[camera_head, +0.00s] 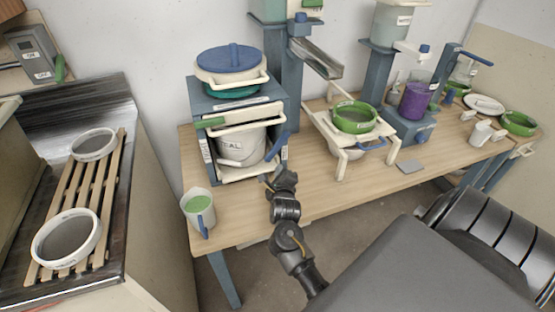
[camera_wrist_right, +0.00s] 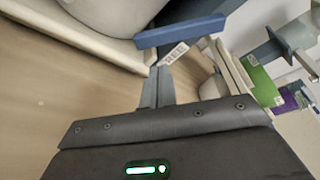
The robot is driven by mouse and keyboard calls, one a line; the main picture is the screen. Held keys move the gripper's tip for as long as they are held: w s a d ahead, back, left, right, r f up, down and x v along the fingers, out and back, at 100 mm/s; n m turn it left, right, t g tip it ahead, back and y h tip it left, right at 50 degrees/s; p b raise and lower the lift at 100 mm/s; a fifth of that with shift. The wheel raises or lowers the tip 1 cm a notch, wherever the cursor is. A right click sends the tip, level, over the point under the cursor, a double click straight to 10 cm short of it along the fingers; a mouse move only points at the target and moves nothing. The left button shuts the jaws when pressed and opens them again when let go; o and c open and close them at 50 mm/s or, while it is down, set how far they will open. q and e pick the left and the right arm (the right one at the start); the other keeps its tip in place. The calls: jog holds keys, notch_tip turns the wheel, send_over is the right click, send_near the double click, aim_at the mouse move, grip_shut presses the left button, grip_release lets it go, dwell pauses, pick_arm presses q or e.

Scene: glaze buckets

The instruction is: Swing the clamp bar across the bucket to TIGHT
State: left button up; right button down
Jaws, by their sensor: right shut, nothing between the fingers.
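The white bucket (camera_head: 236,148), lettered in dark print, stands in the blue and cream stand at the left of the table. The blue clamp bar (camera_head: 277,146) is at the bucket's right side, by a small label on the stand. In the right wrist view the bar (camera_wrist_right: 180,31) runs beside the bucket (camera_wrist_right: 112,12), and the label (camera_wrist_right: 174,54) sits just under it; its word is hard to read. My right gripper (camera_head: 268,179) is shut and empty, low in front of the stand's right corner. In the wrist view its fingers (camera_wrist_right: 158,82) point toward the label. My left gripper is out of view.
A green-filled jug (camera_head: 199,209) stands at the table's left front corner. A cream rack (camera_head: 345,140) with a green sieve (camera_head: 354,117) stands to the right. Bare tabletop (camera_head: 235,215) lies in front of the stand.

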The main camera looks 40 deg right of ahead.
aim_at(277, 147)
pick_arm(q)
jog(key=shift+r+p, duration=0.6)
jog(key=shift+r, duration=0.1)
pick_arm(e)
jog(key=x, duration=0.7)
jog(key=shift+w+d+f, duration=0.1)
jog(key=shift+d+f, duration=0.05)
